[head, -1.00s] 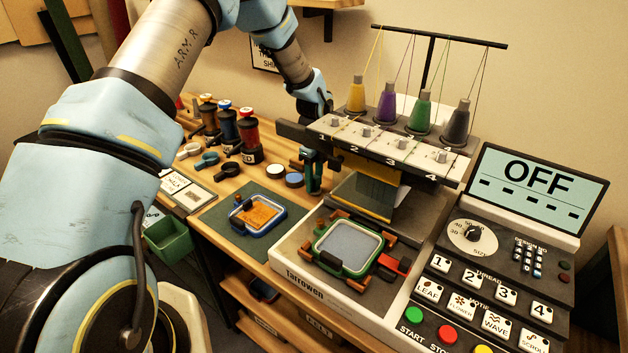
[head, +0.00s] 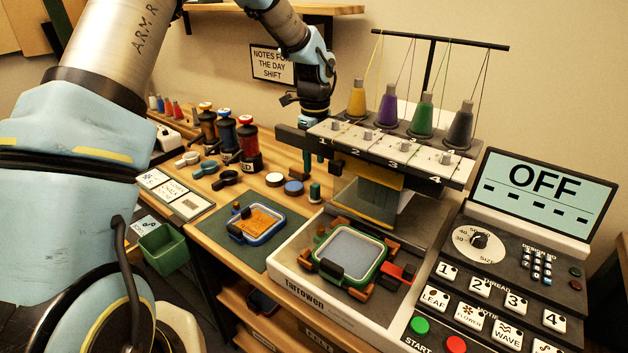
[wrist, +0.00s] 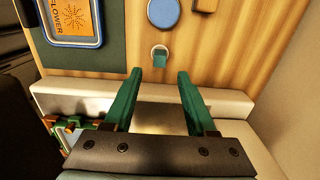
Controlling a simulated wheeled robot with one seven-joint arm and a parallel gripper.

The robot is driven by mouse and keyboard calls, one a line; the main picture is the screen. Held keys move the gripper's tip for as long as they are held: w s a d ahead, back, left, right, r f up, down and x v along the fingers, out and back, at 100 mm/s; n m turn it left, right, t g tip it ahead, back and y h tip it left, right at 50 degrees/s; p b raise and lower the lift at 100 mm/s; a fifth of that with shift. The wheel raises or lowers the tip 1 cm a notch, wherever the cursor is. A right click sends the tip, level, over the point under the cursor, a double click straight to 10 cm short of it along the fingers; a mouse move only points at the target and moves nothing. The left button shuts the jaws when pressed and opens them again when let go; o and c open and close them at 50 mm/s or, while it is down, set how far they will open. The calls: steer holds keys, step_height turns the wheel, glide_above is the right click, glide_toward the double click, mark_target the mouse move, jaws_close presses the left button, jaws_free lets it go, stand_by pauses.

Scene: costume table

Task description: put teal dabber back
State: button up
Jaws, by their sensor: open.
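The teal dabber (head: 315,192) is a small dark teal cylinder standing upright on the wooden table, just right of a blue-topped disc. In the wrist view the dabber (wrist: 160,52) shows from above with a pale rounded end, just beyond the fingertips and roughly centred between them. My gripper (wrist: 159,76) has two teal fingers spread apart with nothing between them. In the head view my gripper (head: 307,168) hangs above and a little behind the dabber, apart from it, partly hidden by the embroidery machine's head. Whether the dabber sits in a holder I cannot tell.
A blue disc (head: 293,187) and a white disc (head: 274,179) lie left of the dabber. A blue-framed hoop (head: 257,222) lies on the green mat (head: 222,228). The embroidery machine (head: 390,148) stands close on the right. Thread spools (head: 248,138) stand behind left.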

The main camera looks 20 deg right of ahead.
steer(key=shift+r, duration=1.3)
